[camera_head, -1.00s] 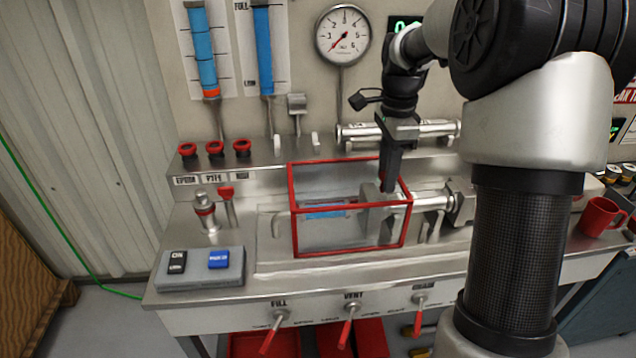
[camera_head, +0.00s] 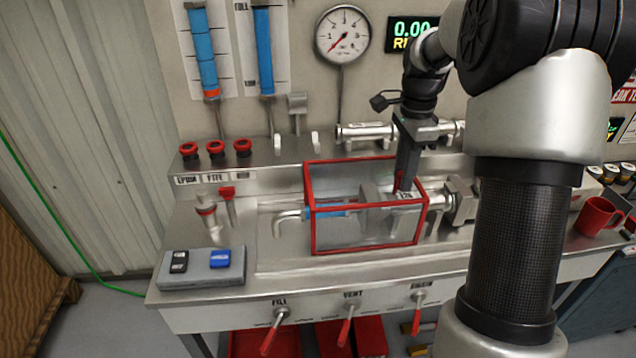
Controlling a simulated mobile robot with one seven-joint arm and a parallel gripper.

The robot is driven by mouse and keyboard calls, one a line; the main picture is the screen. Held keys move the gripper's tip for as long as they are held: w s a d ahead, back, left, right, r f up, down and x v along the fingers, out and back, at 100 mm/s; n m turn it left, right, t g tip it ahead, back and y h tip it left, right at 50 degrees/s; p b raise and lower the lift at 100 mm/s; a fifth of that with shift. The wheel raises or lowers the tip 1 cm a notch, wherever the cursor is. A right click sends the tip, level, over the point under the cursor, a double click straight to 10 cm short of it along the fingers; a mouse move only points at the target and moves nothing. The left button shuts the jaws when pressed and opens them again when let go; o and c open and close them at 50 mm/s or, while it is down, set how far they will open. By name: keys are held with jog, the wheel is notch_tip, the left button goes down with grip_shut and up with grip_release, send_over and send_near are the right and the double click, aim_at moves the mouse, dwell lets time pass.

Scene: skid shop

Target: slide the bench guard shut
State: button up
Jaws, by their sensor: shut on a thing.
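The bench guard (camera_head: 314,207) is a clear box with a red frame, standing on the steel bench around a pipe fitting with a blue band (camera_head: 330,211). My gripper (camera_head: 402,184) points down at the guard's top right part and is shut there on the guard. The fingertips are small in view, and the exact part they grip is partly hidden. To the left of the guard, a bent metal pipe end (camera_head: 287,218) sticks out uncovered. To the right, a metal clamp body (camera_head: 461,200) stands just outside the guard.
A switch box (camera_head: 203,268) with black and blue buttons sits at the bench's front left. Red-handled valves (camera_head: 346,325) line the front edge. A pressure gauge (camera_head: 342,34) hangs on the back panel. A red mug (camera_head: 597,216) stands at the right.

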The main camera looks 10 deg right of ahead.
jog(key=shift+d, duration=0.75)
jog(key=shift+d+p, duration=0.8)
jog(key=shift+d, duration=0.95)
jog(key=shift+d+p, duration=0.7)
jog(key=shift+d, duration=1.05)
jog(key=shift+d+p, duration=0.8)
jog(key=shift+d, duration=0.95)
